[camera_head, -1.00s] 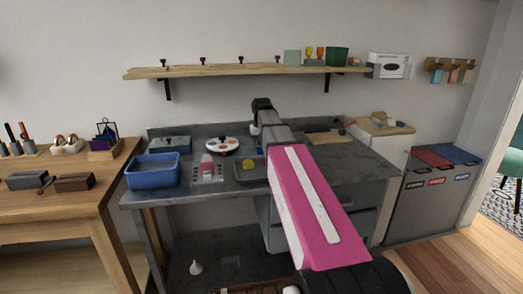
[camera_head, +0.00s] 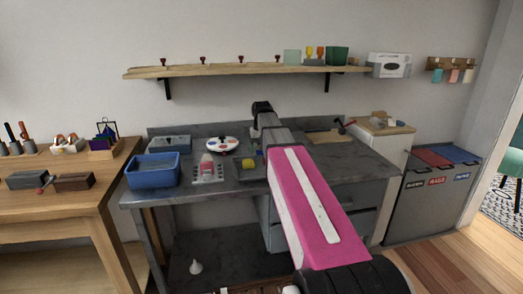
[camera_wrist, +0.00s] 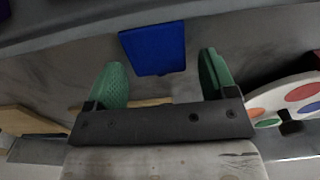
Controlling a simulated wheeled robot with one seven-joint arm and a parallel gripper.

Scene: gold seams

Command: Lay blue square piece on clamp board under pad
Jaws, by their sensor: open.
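The blue square piece (camera_wrist: 153,48) shows in the wrist view, flat and just beyond my fingertips, roughly centred between them. It appears to lie on the grey bench surface. My gripper (camera_wrist: 162,72) is open, with its green fingers apart and nothing held between them. In the head view my arm hides the piece and my fingertips. A pale wooden board (camera_head: 325,137), likely the clamp board, lies at the right rear of the grey bench. A dark clamp-like part (camera_head: 341,126) stands by it; the pad cannot be made out.
A white palette with coloured spots (camera_head: 222,144) lies left of my arm, and it shows at the right of the wrist view (camera_wrist: 259,101). A blue bin (camera_head: 153,171) stands at the bench's left. A yellow item (camera_head: 249,162) sits close beside my arm.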

